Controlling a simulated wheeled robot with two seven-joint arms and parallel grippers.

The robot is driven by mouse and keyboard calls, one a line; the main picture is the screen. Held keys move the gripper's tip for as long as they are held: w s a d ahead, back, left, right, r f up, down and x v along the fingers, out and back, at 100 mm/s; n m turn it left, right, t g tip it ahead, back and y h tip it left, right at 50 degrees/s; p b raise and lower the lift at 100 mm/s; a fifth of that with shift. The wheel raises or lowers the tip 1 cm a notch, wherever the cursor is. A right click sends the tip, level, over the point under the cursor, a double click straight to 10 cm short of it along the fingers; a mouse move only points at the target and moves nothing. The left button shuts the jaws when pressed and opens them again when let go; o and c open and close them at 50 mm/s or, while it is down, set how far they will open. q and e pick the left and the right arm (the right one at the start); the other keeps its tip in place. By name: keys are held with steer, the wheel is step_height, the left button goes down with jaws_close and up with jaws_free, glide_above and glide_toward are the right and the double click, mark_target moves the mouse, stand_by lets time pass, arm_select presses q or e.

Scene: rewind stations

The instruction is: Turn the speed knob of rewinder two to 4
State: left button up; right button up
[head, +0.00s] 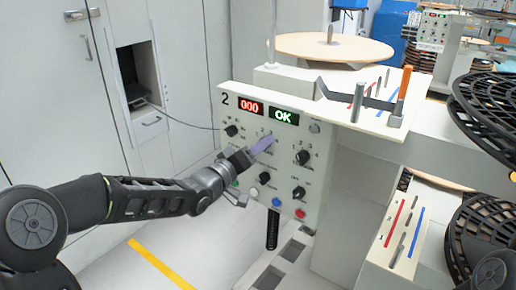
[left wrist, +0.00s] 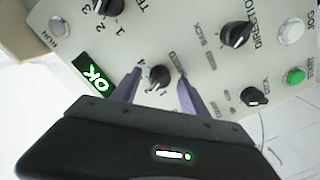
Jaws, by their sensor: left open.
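The control panel of rewinder two (head: 284,186) carries a "2", a red "000" display (head: 251,107) and a green "OK" display (head: 284,116). My left gripper (head: 265,145) reaches in front of the panel's upper middle, its purple fingers hiding the knob there in the head view. In the left wrist view, the small black speed knob (left wrist: 158,78) sits between the open fingertips (left wrist: 159,71), with a visible gap on each side. A "4" and a "1" are printed around it. I cannot tell which number its mark points to. My right gripper is not in view.
Other black knobs sit close by on the panel, including one at the right (head: 303,157) and a direction knob (left wrist: 236,35). Blue (head: 276,202) and red (head: 300,213) buttons are below. A white ledge with an orange-tipped post (head: 404,85) juts out above right.

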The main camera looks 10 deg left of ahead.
arm_select(q)
steer(key=shift+c, duration=0.2)
jaws_close()
stand_by(0.4)
